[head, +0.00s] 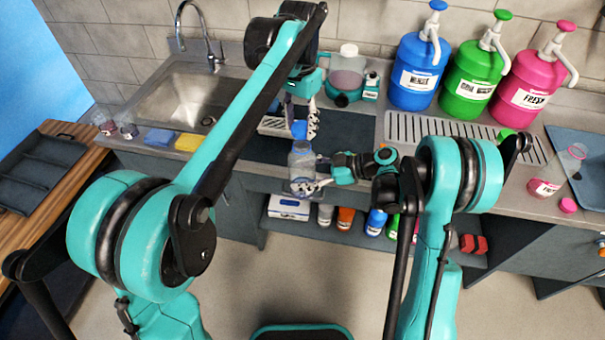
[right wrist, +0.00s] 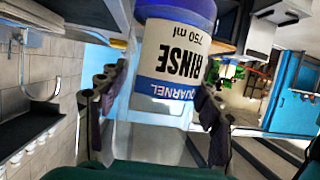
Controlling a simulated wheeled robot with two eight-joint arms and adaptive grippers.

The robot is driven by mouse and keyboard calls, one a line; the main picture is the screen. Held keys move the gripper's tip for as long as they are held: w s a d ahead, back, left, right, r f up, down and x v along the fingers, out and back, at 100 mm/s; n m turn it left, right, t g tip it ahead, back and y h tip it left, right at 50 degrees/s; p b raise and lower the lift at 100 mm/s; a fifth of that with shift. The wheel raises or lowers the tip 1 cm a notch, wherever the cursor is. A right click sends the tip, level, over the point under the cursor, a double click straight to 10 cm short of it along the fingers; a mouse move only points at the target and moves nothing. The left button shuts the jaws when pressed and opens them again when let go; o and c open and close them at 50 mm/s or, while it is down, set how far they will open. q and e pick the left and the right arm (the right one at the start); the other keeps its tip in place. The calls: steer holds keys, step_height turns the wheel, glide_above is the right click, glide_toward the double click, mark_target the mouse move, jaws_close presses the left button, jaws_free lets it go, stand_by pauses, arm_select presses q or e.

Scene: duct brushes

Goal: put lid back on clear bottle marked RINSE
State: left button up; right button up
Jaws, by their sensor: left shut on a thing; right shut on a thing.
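The clear bottle (head: 302,163) stands upright in front of the counter edge in the head view. My right gripper (head: 306,188) is shut around its lower part. In the right wrist view the bottle's label (right wrist: 178,60) reads RINSE upside down, between the two fingers (right wrist: 157,112). A blue lid (head: 299,130) is right above the bottle's mouth. My left gripper (head: 302,118) is shut on the lid from above. Whether lid and bottle touch is unclear. The bottle's mouth is not clear in either view.
Blue (head: 416,70), green (head: 473,75) and pink (head: 530,85) pump jugs stand along the wall. A sink (head: 180,100) is at left, with blue (head: 158,138) and yellow (head: 188,142) sponges before it. Another clear bottle (head: 545,188) and a pink lid (head: 568,205) are at right.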

arm_select(q)
steer(key=shift+f, duration=0.8)
steer(key=shift+f, duration=0.9)
steer(key=shift+f, duration=0.5)
